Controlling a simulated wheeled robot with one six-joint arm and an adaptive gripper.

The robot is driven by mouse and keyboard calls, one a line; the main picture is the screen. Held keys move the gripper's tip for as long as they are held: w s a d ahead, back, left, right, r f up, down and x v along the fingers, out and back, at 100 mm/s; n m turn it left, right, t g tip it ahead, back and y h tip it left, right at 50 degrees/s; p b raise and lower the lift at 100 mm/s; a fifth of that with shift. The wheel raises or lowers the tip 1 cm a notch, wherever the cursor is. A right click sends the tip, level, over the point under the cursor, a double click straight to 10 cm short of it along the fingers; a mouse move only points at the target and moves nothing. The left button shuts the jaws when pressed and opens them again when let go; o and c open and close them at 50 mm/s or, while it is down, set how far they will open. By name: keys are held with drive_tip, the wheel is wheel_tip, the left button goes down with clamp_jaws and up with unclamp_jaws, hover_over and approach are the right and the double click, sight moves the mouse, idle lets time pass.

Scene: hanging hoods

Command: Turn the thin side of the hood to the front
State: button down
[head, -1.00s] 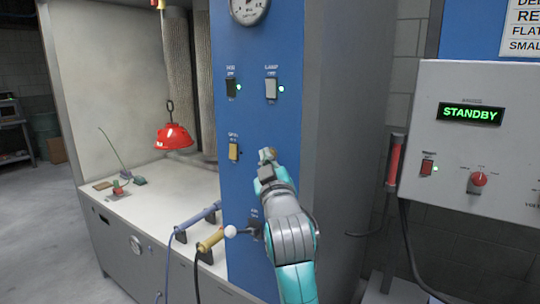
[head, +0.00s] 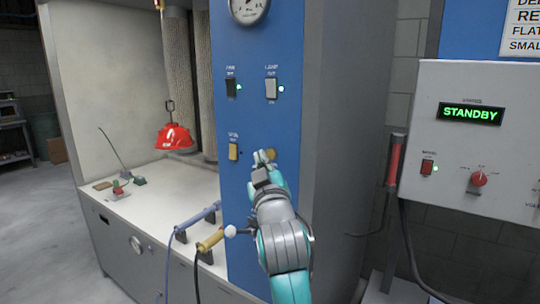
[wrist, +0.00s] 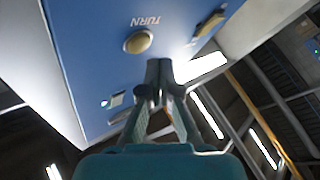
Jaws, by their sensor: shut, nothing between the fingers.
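The red hood (head: 174,138) hangs by a hook over the pale bench in the head view. How its thin side faces is hard to tell at this size. A round brass button (wrist: 139,41) marked TURN is on the blue panel in the wrist view. It also shows in the head view (head: 274,155), partly behind my fingers. My gripper (head: 263,157) is in front of the blue panel by this button, far to the right of the hood. In the wrist view my gripper (wrist: 159,72) is shut and empty, with its tips apart from the button in the picture.
The blue panel (head: 262,110) has two switches with green lights above and a yellow switch (head: 233,151) left of my gripper. Two handled tools (head: 211,240) lie at the bench's right end. A grey STANDBY box (head: 480,140) is at the right.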

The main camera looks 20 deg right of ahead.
drive_tip(key=shift+s+a, duration=0.7)
drive_tip(key=shift+a, duration=0.2)
drive_tip(key=shift+s+a, duration=0.65)
drive_tip(key=shift+a, duration=0.25)
drive_tip(key=s+f+n+g+y, duration=0.1)
drive_tip(key=s+f, duration=0.2)
drive_tip(key=f, duration=0.7)
drive_tip(key=s+f+y, duration=0.1)
drive_tip(key=s+f, duration=0.2)
drive_tip(key=f, duration=0.8)
drive_tip(key=s+f+g+y, duration=0.2)
drive_tip(key=s+f, duration=1)
drive_tip(key=f, duration=0.2)
drive_tip(key=s+f+m+g, duration=0.1)
drive_tip(key=s+f, duration=0.3)
drive_tip(key=s, duration=0.4)
drive_tip(key=s+f+m, duration=0.1)
drive_tip(key=s+f, duration=0.3)
drive_tip(key=s, duration=0.4)
drive_tip(key=s+d+m+g, duration=0.1)
drive_tip(key=s+m+g, duration=0.1)
drive_tip(key=s, duration=1.6)
drive_tip(key=shift+d+r, duration=0.15)
